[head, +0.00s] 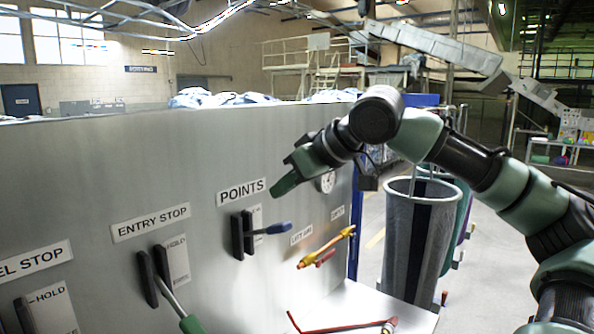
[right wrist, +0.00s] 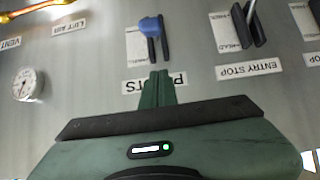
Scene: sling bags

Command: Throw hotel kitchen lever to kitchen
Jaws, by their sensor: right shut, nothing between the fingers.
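No label reading "hotel kitchen" is legible on the grey panel (head: 120,160). A blue-handled lever (head: 272,229) sticks out to the right from a black slot under the POINTS sign (head: 241,191); the small plate beside it is unreadable. A green-handled lever (head: 190,323) hangs under the ENTRY STOP sign (head: 151,223). My right gripper (head: 281,187) is shut and empty, in front of the panel and above the blue handle. In the right wrist view its fingertips (right wrist: 158,78) overlap the POINTS sign, apart from the blue handle (right wrist: 150,26). My left gripper is out of view.
A yellow handle (head: 326,247) and a round gauge (head: 326,182) are on the panel's right part. A red rod (head: 345,328) lies on the white ledge (head: 362,306) below. A tall grey bin (head: 405,240) stands right of the panel.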

